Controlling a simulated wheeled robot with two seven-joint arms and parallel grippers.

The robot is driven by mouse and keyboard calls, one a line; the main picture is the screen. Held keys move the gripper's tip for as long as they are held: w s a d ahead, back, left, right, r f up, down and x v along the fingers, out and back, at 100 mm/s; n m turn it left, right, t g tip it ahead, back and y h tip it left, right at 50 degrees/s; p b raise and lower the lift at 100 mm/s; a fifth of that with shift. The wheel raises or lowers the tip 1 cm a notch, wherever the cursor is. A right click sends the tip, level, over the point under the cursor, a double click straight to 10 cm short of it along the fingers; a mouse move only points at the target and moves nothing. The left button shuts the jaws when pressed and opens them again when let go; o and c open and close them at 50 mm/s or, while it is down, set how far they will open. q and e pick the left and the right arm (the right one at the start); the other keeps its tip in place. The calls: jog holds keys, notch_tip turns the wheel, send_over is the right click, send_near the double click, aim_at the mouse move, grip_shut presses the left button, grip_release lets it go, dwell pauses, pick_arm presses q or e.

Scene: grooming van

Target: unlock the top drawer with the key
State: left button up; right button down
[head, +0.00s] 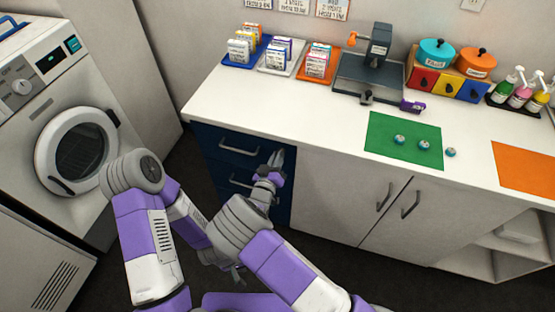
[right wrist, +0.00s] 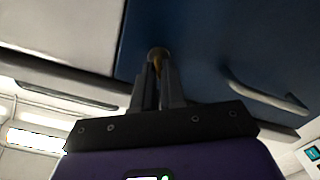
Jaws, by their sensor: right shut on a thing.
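The top drawer (head: 240,146) is the upper dark blue front in the cabinet under the counter, and it is closed. My right gripper (head: 277,160) is at the right end of this front. In the right wrist view, its two dark fingers (right wrist: 160,84) are shut on a small brass-coloured key (right wrist: 157,67), mostly hidden between them. The key's tip meets a round brass lock (right wrist: 158,53) on the blue front (right wrist: 215,45); how deep it sits cannot be told. My left gripper (head: 238,273) hangs low before the cabinet, away from the drawers; its jaw state is unclear.
A bar handle (right wrist: 270,98) lies beside the right gripper. A lower blue drawer has its own handle (head: 240,182). Grey cabinet doors (head: 340,195) stand to the right and a washing machine (head: 75,125) to the left. The white counter (head: 240,95) is above.

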jog(key=n, duration=1.1)
jog(key=shift+a+f+n, duration=0.1)
jog(key=shift+f+n, duration=0.2)
dwell(0.4)
jog(key=c, duration=1.2)
grip_release()
